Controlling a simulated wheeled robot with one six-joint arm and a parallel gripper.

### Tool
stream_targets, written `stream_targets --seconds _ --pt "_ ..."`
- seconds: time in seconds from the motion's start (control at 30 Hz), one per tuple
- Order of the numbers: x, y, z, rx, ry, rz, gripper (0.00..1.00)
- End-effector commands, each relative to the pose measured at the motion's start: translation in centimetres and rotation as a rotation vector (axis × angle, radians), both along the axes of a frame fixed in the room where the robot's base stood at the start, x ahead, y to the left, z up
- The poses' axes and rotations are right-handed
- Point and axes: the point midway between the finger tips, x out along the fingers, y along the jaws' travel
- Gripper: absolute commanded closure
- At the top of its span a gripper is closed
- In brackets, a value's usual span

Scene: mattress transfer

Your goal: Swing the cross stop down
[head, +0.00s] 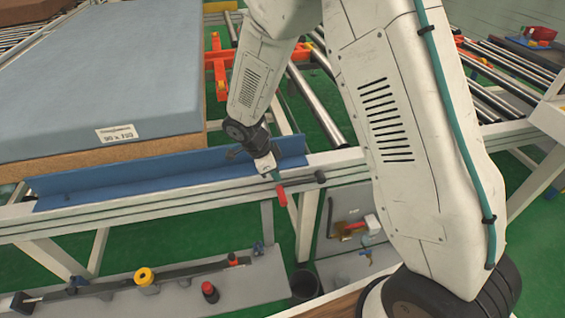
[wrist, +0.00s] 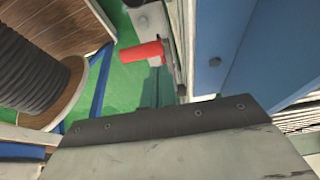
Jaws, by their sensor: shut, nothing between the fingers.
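A red handle (head: 281,195) sits on the front of the conveyor frame, just below my gripper (head: 270,172). The handle also shows in the wrist view (wrist: 142,53), sticking out sideways from a pale bracket. My gripper is shut and empty; I cannot tell whether it touches the handle. A long blue plate (head: 110,180) runs along the frame in front of the mattress (head: 100,65); it also shows in the wrist view (wrist: 235,45). An orange cross-shaped part (head: 216,68) stands among the rollers beyond the mattress's right edge. I cannot tell for certain which part is the cross stop.
Bare rollers (head: 315,105) lie right of the mattress. A low grey shelf (head: 230,290) below the frame holds a dark bar, a yellow-topped item (head: 144,276) and a red-topped item (head: 209,291). A dark bin (head: 304,285) stands beside it. Green floor shows between the frame legs.

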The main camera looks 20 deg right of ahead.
Motion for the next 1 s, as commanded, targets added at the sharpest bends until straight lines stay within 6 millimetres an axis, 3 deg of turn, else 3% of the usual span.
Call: stream_targets --seconds 0.2,0.5,1.0 --pt "0.1 1.0 -2.7 0.000 0.001 0.000 1.00" --pt "0.2 1.5 -4.9 0.000 0.001 -0.003 1.00" --pt "0.2 1.5 -5.6 0.000 0.000 -0.002 1.00"
